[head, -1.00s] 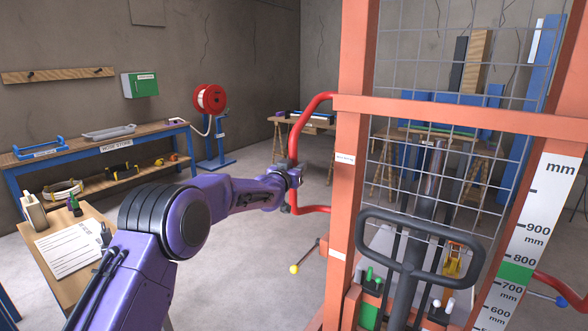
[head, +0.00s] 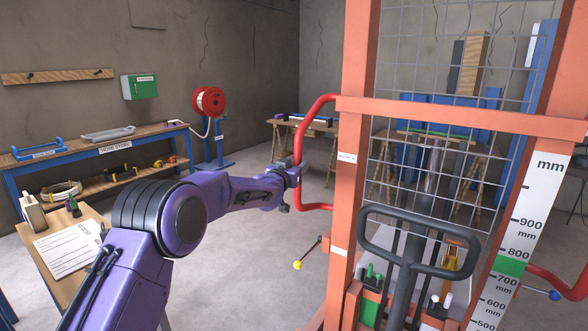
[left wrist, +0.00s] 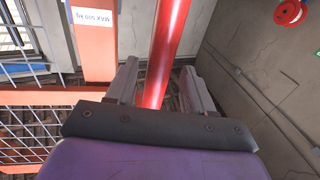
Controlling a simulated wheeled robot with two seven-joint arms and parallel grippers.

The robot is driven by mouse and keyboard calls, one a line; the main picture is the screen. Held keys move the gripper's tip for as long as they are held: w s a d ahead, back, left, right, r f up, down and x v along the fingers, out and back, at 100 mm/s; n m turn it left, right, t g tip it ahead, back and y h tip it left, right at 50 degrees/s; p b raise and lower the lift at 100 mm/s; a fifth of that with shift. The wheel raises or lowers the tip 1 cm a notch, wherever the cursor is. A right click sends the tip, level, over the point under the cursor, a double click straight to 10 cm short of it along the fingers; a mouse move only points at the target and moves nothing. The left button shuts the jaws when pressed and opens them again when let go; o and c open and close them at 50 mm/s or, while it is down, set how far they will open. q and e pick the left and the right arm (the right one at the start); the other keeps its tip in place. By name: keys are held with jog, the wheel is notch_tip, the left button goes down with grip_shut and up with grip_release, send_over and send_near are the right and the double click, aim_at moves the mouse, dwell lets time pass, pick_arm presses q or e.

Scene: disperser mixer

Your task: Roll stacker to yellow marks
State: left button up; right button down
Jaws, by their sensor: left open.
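The stacker has an orange frame (head: 352,120) with a wire mesh, a black loop handle (head: 420,216) and a red side bar (head: 299,128) on its left. My left gripper (head: 290,172) is at this red side bar. In the left wrist view the red bar (left wrist: 166,50) runs between the spread fingers of my left gripper (left wrist: 160,85); whether either finger touches it I cannot tell. A second red bar (head: 565,283) shows at the stacker's right. My right gripper is not in view. No yellow floor marks can be made out.
A blue-framed bench (head: 120,140) stands along the left wall, with a red hose reel (head: 208,100) beyond it. A small wooden table (head: 70,262) is at near left. A trestle table (head: 305,124) stands behind the stacker.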

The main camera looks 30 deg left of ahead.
pick_arm(q)
jog(key=s+b, duration=0.5)
jog(key=s, duration=0.5)
jog(key=shift+d+f, duration=0.25)
jog(key=shift+f, duration=0.1)
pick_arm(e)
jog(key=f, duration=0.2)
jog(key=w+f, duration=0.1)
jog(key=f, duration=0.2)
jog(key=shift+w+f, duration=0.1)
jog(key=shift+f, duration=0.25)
pick_arm(q)
jog(key=shift+s+r, duration=0.1)
jog(key=shift+s, duration=0.1)
jog(key=shift+w, duration=0.1)
